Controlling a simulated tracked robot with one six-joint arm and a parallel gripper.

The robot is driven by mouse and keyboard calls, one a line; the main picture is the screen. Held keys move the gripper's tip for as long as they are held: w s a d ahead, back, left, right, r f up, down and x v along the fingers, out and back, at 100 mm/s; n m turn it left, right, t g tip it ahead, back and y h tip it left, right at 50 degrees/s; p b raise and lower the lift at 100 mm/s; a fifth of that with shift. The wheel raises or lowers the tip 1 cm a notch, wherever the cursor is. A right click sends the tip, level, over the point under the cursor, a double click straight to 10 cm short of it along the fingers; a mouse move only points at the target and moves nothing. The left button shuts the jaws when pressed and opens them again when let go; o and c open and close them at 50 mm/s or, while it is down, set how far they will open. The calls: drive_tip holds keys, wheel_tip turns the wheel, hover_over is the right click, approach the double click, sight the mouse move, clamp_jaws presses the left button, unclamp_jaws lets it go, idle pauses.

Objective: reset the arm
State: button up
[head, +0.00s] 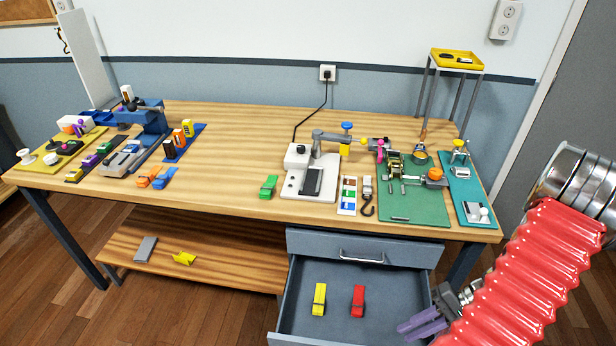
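My gripper (420,325) shows at the lower right in the head view, with two purple fingers pointing left. It is over or beside the right side of the open drawer (286,302); its height above the drawer cannot be told. The fingers lie close together, and whether they are open or shut is unclear. Nothing is visible between them. My arm, in a red ribbed sleeve, runs from the gripper up to the right edge of the picture.
A yellow strap (319,299) and a red strap (358,300) lie in the drawer. The wooden workbench (235,160) carries several tools and fixtures, including a green board (415,208). A small stand (457,62) rises at the back right. A low shelf (215,255) holds two small items.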

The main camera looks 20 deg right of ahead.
drive_tip(key=w+a+r+n+g+h, duration=0.1)
drive_tip(key=w+a+r+n+h, duration=0.3)
drive_tip(key=r, duration=0.6)
drive_tip(key=w+a+r+n+g+h, duration=0.1)
drive_tip(key=w+a+r+h, duration=0.2)
drive_tip(key=w+a+r, duration=0.45)
drive_tip(key=s+a+r+n+t+h, duration=0.2)
drive_tip(key=s+a+r+n+t, duration=0.1)
drive_tip(key=a+r, duration=0.9)
wheel_tip(320, 180, up, 4)
drive_tip(key=shift+s+a+r+n+t+h, duration=0.2)
drive_tip(key=shift+a+r+n+t+h, duration=0.15)
drive_tip(key=shift+n+t, duration=0.6)
drive_tip(key=shift+a+f, duration=0.1)
drive_tip(key=shift+a, duration=0.05)
